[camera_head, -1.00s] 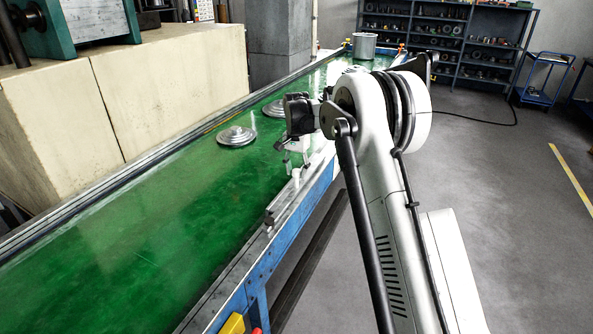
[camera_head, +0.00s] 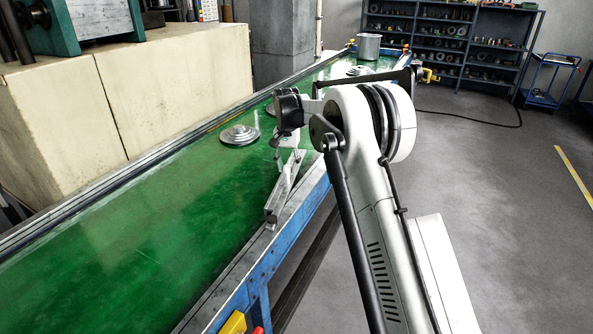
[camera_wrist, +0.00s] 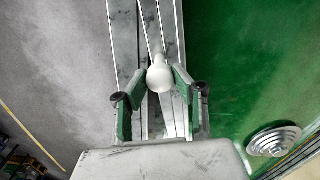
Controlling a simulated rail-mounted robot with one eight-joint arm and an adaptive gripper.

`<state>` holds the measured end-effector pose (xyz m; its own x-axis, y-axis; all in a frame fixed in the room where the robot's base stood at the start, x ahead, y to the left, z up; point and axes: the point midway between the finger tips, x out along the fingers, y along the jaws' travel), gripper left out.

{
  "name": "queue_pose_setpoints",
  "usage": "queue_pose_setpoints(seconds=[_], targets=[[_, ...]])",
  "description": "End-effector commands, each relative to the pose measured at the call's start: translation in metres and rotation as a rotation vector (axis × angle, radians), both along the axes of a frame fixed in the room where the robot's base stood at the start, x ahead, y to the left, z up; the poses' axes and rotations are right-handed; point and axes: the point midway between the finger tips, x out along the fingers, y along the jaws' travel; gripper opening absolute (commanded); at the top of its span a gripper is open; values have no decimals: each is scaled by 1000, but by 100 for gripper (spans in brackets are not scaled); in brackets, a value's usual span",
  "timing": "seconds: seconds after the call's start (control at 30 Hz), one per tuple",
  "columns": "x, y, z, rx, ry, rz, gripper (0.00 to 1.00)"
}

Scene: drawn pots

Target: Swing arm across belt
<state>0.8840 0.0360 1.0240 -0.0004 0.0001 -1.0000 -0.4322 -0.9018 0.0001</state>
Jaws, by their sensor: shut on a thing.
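The swing arm is a grey metal bar (camera_head: 281,192) along the right edge of the green belt (camera_head: 160,235). Its near end is by the belt's edge rail and its far part now lies at a slight angle over the belt. In the wrist view the bar (camera_wrist: 172,112) runs beneath my gripper, with a pale rounded knob (camera_wrist: 160,76) standing on it. My gripper (camera_wrist: 160,88) has its green-padded fingers on both sides of the knob, shut on it. In the head view my gripper (camera_head: 288,150) is above the bar, and the knob is hard to make out.
A stepped metal disc (camera_head: 240,135) lies on the belt left of my gripper and shows in the wrist view (camera_wrist: 273,139). More discs (camera_head: 358,71) and a metal pot (camera_head: 367,46) are farther along. Beige blocks (camera_head: 60,120) line the left side. The near belt is clear.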

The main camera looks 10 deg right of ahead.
Motion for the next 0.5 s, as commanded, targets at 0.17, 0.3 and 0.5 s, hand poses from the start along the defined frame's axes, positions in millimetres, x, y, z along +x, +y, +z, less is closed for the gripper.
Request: queue_pose_setpoints(seconds=[0.17,0.3,0.5], targets=[[12,34,-2,1,-1,167,0],[17,60,-1,1,-1,301,0],[18,98,-1,1,-1,491,0]])
